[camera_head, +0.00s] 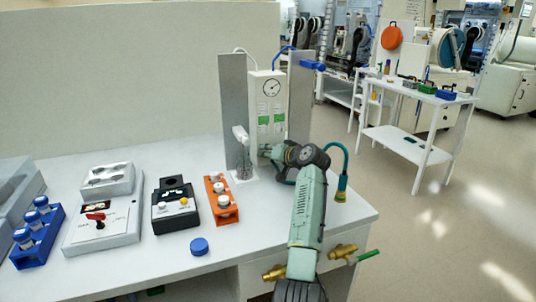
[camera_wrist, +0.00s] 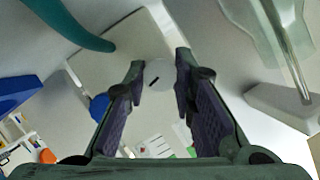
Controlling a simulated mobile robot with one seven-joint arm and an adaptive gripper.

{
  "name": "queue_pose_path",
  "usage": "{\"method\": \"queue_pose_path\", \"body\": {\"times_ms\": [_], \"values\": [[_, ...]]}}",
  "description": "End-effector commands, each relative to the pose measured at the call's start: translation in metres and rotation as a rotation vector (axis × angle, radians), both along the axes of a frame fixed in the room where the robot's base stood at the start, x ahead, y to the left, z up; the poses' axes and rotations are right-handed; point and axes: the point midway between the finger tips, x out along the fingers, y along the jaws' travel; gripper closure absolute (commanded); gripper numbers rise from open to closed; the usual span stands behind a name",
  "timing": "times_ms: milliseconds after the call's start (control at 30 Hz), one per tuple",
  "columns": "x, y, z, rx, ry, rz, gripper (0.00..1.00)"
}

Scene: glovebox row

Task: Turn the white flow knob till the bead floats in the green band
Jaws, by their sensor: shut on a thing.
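The white flow panel (camera_head: 267,85) stands upright at the back of the bench, with a round dial gauge (camera_head: 271,87) at its top. Two flow tubes with green bands (camera_head: 264,119) show below the gauge; the beads are too small to make out. My gripper (camera_head: 268,151) is at the panel's lower front. In the wrist view my gripper (camera_wrist: 155,68) has its two fingers on either side of the white flow knob (camera_wrist: 158,74), shut on it. A short black mark on the knob's face runs slantwise. In the head view my gripper hides the knob.
A clear-tubed stand (camera_head: 242,155) is close left of the panel. An orange rack with white-capped jars (camera_head: 221,198), a black box (camera_head: 174,207) and a blue cap (camera_head: 199,246) lie further left. A teal hose (camera_wrist: 75,24) crosses the wrist view's top left.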

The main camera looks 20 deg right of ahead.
Motion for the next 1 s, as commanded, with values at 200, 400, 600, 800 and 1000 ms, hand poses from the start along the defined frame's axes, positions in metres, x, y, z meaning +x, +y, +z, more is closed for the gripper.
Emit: {"method": "queue_pose_path", "body": {"times_ms": [200,400,600,800,1000], "values": [[0.0005,-0.0001,0.0002,0.129,0.003,0.001,1.00],[0.0003,-0.0009,-0.0001,0.197,0.006,0.000,1.00],[0.0003,-0.0012,-0.0001,0.224,0.007,0.000,1.00],[0.0002,-0.0014,0.0002,0.226,0.006,-0.001,1.00],[0.0002,-0.0015,0.0005,0.226,0.005,-0.001,0.75]]}}
